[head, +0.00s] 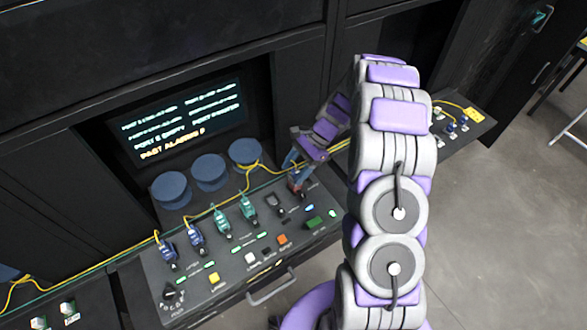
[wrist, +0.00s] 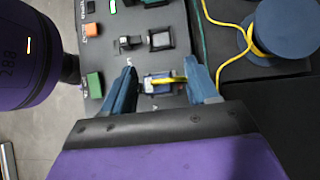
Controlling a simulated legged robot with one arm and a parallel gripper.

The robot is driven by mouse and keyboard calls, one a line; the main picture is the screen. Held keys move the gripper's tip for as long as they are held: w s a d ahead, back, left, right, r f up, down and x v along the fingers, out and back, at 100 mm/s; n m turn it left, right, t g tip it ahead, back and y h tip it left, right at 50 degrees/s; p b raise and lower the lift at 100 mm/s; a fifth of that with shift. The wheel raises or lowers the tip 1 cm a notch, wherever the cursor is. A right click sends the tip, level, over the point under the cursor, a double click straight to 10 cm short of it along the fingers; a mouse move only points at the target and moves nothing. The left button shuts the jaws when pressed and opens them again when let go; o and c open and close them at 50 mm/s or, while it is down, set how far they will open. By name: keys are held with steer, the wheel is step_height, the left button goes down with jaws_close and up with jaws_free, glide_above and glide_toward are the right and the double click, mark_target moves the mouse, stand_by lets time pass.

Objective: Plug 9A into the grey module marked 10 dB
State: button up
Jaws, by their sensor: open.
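My gripper (wrist: 164,82) is open, with one blue finger on each side of a blue and white connector (wrist: 152,84) that has a yellow fibre across it. A gap shows between each finger and the connector. No label on it is readable, so I cannot confirm it is plug 9A. In the head view my gripper (head: 297,182) is low over the right part of the console, with the connector mostly hidden. A dark module with a grey frame (wrist: 161,39) sits beyond the fingers, and likely also shows in the head view (head: 274,201). I cannot read a 10 dB mark.
Blue and teal plugs (head: 222,222) stand in a row on the dark console (head: 200,300). Several blue spools (head: 209,171) stand behind them, with yellow fibre running along. A green block (wrist: 95,85) and an orange block (wrist: 90,30) are left of the fingers.

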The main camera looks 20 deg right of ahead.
steer(key=p+v, duration=0.1)
steer(key=v, duration=1.6)
steer(key=shift+w, duration=0.2)
steer(key=shift+a, duration=0.15)
